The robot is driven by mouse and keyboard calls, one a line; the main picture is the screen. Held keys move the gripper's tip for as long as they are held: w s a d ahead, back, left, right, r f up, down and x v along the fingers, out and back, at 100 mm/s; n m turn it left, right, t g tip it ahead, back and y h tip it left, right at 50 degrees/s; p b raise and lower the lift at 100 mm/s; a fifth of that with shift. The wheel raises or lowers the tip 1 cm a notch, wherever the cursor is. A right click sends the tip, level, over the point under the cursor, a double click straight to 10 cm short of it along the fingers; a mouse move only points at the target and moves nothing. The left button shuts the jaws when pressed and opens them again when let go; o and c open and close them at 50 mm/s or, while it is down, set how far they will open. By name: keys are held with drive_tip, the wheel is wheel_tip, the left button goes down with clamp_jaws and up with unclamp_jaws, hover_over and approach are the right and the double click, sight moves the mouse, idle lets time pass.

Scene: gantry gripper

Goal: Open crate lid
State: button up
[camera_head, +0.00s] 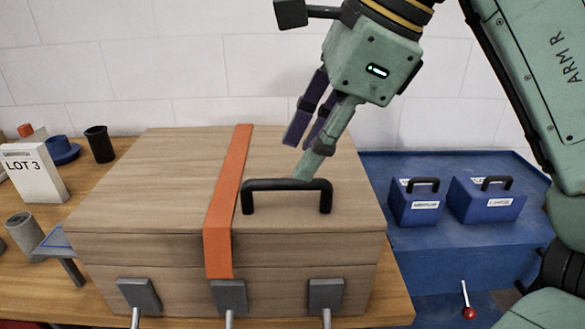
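A wooden crate (150,286) stands on the table with its lid (150,190) shut. A black bar handle (288,184) is fixed on the lid near its front edge, right of centre. An orange strap (228,190) runs over the lid and down the front, across the seam. My gripper (301,158) comes down from above right, over the lid at the handle. Its fingers are apart and hold nothing. The green fingertip appears just behind the handle bar; whether it touches is unclear. The purple fingers sit farther back and higher.
Grey latches (138,295) with metal levers sit along the crate's front. Left on the wooden table (25,272) are a LOT 3 card (33,172), a black cup (100,144) and a blue item (62,151). Right, a blue bench (440,255) holds two blue cases (415,205).

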sight(288, 180)
drive_tip(key=shift+x, duration=2.15)
drive_tip(key=shift+c, duration=0.2)
clamp_jaws()
